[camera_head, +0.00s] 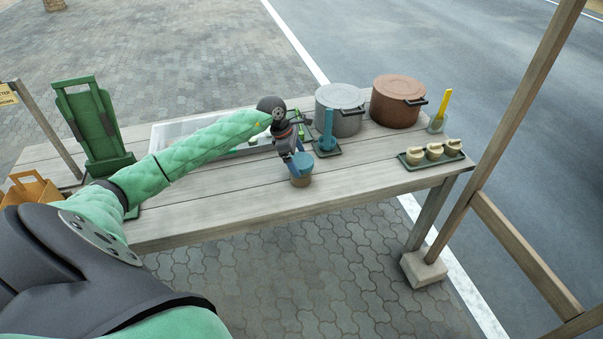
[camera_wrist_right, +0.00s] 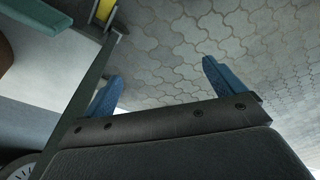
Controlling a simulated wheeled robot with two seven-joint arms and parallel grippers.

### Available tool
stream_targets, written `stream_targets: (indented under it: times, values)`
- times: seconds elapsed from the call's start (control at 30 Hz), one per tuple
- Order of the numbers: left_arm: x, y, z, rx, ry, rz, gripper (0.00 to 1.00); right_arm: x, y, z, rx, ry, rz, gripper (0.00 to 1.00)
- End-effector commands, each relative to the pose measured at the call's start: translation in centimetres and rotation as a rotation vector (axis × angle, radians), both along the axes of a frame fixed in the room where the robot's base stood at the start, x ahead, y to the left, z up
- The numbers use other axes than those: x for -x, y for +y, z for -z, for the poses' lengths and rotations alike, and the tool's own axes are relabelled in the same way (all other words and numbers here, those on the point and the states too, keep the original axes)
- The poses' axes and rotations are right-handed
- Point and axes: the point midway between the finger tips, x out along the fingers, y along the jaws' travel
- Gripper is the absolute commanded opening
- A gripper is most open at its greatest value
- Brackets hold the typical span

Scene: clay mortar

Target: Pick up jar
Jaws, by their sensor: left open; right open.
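A small tan-brown jar (camera_head: 301,182) stands on the wooden table near its front edge in the head view. My left gripper (camera_head: 299,164) points down over it, with its blue fingers at the jar's top. It is open; the fingers hide part of the jar's upper end, and I cannot tell whether they touch it. My right gripper (camera_wrist_right: 163,70) shows in the right wrist view, open and empty, with paving beyond its blue fingers.
The wooden table (camera_head: 240,205) also carries a grey pot (camera_head: 340,115), a reddish-brown pot (camera_head: 396,103), a blue item on a small tray (camera_head: 327,148), and a tray of small cups (camera_head: 434,153). A green stand (camera_head: 95,125) is at the left.

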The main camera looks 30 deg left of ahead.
Motion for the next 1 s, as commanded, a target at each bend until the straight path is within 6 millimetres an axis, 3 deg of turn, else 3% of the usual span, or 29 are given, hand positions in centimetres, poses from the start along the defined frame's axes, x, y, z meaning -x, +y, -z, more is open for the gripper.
stream_targets:
  times: [0.5, 0.7, 0.93, 1.0]
  values:
    - [-0.7, -1.8, 3.2, 0.002, 0.003, -0.001, 1.00, 2.1, -1.6, 7.8, 0.018, -0.007, -0.001, 0.94]
    - [-0.9, -2.0, 4.1, -0.001, 0.000, 0.000, 1.00, 2.3, -1.8, 9.0, 0.020, -0.014, -0.003, 0.94]
    - [-0.9, -2.0, 4.2, -0.001, 0.000, 0.000, 1.00, 2.2, -1.8, 9.0, 0.020, -0.015, -0.003, 0.94]
    - [-0.9, -2.1, 4.2, -0.001, 0.000, 0.000, 0.86, 2.2, -1.8, 9.0, 0.020, -0.015, -0.003, 0.94]
